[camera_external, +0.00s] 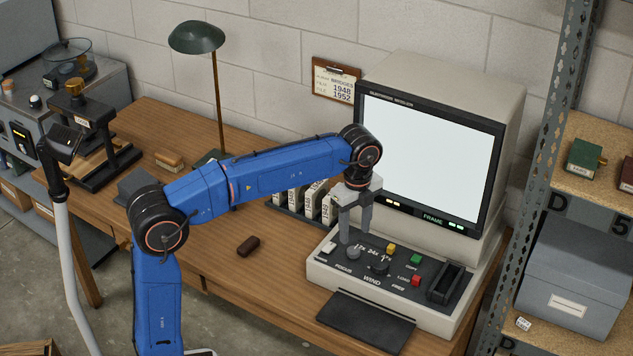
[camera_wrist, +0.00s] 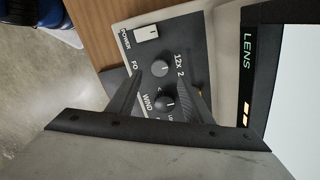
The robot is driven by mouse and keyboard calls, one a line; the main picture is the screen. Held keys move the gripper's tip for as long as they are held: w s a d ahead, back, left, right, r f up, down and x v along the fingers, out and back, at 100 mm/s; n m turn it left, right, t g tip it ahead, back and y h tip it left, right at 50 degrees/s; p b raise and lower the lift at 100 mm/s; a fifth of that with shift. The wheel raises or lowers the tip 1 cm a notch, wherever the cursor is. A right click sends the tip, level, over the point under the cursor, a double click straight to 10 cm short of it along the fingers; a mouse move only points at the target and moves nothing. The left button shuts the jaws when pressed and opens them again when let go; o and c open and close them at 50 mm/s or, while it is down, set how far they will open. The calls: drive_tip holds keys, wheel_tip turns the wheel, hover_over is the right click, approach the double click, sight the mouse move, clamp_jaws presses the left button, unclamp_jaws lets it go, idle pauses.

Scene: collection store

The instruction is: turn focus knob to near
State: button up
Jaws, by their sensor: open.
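The microfilm reader's control panel carries the round grey focus knob (camera_external: 353,252), beside the FOCUS label. It also shows in the wrist view (camera_wrist: 160,68), with part of its label hidden by a finger. My gripper (camera_external: 355,237) points down over the knob, with its fingers apart and nothing between them. In the wrist view the fingertips of my gripper (camera_wrist: 158,83) lie close to the knob, one toward each side. I cannot tell whether they touch it or which way the knob points. The near and far marks are not readable.
The darker wind knob (camera_external: 379,267) sits close to the right, also between the fingers' lines in the wrist view (camera_wrist: 164,102). A white power switch (camera_external: 330,247) is on the left. The reader's bright screen (camera_external: 430,155) rises behind. A dark brown block (camera_external: 248,246) lies on the desk.

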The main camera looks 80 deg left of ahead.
sight(353, 250)
drive_tip(key=shift+f, duration=3.1)
drive_tip(key=shift+c, duration=0.7)
drive_tip(key=c, duration=0.9)
